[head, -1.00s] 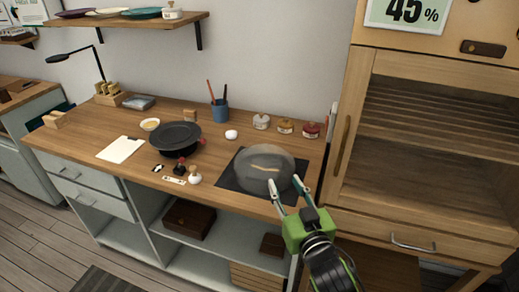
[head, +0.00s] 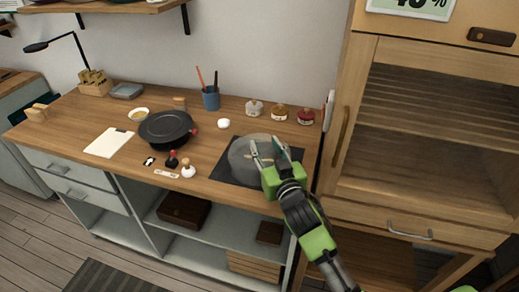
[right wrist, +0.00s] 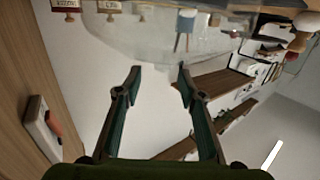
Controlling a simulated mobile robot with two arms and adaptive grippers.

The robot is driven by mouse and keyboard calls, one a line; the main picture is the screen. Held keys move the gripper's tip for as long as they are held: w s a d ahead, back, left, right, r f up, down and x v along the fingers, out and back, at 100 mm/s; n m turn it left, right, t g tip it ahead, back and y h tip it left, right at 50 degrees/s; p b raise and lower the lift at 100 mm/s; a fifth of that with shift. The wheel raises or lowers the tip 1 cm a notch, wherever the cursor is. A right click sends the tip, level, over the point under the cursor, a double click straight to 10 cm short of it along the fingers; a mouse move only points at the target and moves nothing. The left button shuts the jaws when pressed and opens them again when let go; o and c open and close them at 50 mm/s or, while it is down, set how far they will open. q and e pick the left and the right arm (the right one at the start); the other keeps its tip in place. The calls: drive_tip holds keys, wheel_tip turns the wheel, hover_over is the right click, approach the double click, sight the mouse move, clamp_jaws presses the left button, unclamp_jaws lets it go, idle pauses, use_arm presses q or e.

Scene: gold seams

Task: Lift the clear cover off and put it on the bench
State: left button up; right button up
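The clear cover (head: 240,158) is a see-through dome on a dark square mat (head: 222,174) at the right end of the bench (head: 205,195). A pale, gold-toned shape shows faintly inside it. My right gripper (head: 265,147) is over the right side of the cover, its two fingers apart and nothing between them. In the right wrist view the cover (right wrist: 140,45) shows as a clear curved surface just beyond the open fingertips (right wrist: 160,72). I cannot tell whether they touch it. My left gripper is not in view.
A black pan (head: 167,129), a white sheet (head: 108,143) and small bottles (head: 188,171) are left of the mat. Several small jars (head: 280,113) and a blue pencil cup (head: 211,99) stand behind. A tall wooden cabinet (head: 364,80) stands close on the right. Some bare bench lies around the pan.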

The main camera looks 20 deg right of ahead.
sight(261, 141)
drive_tip(key=w, duration=0.5)
drive_tip(key=shift+a+f+p, duration=0.2)
drive_tip(key=shift+f+p, duration=0.05)
drive_tip(key=shift+p, duration=0.15)
clamp_jaws()
